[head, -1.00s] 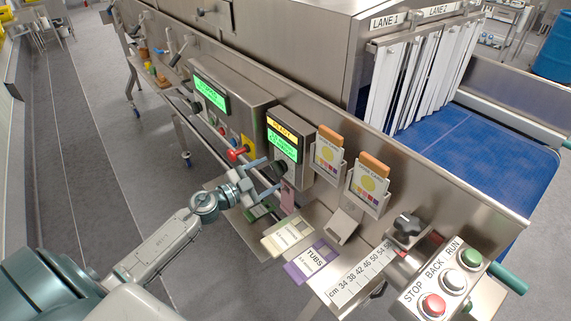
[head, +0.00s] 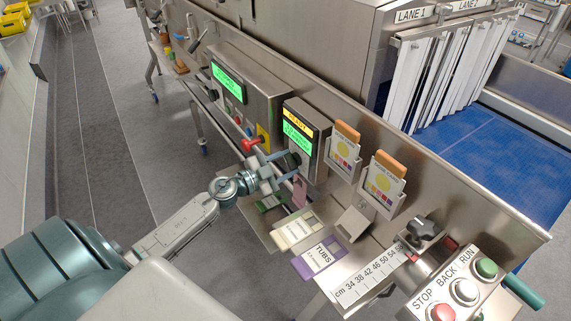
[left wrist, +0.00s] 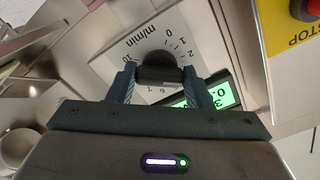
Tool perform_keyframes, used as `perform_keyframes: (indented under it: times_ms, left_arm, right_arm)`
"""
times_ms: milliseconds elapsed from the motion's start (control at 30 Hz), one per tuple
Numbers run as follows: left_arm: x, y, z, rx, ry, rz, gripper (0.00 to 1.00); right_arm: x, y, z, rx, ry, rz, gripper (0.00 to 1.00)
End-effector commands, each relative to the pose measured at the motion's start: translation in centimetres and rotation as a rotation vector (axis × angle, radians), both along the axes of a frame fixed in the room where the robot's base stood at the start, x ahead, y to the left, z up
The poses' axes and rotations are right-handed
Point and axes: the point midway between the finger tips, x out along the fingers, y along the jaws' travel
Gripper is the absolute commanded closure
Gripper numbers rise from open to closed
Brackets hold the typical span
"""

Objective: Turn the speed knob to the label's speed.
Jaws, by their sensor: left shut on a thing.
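The speed knob (left wrist: 158,68) is a dark round knob on a white dial plate (left wrist: 118,58) marked m/min, with numbers around it. My left gripper (left wrist: 158,82) is shut on the knob, one finger on each side. The knob's pointer is too dark to read. A green display (left wrist: 190,100) beside it is partly hidden by a finger. In the head view my left gripper (head: 284,169) is at the lower left of the control box, whose green screen (head: 297,137) has a yellow strip above it. A purple-edged card (head: 318,259) reads TUBS. My right gripper is out of view.
A red knob (head: 251,142) and a larger box with a green screen (head: 228,82) stand left of the gripper. Card holders (head: 382,183) hang on the right. STOP, BACK and RUN buttons (head: 464,291) are at the lower right. A red stop button (left wrist: 308,8) shows in the wrist view.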

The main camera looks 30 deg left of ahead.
Motion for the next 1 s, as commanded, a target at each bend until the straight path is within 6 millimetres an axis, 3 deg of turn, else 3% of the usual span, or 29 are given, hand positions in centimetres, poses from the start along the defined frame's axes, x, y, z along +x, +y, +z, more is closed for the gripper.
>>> perform_keyframes:
  times_ms: [367, 1000]
  left_arm:
    - [0.01, 0.02, 0.10, 0.162, -0.067, 0.000, 0.77]
    - [0.05, 0.09, 0.09, 0.715, -0.296, 0.001, 0.77]
  right_arm:
    - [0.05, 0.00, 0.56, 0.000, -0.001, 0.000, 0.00]
    - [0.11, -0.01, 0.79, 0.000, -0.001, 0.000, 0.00]
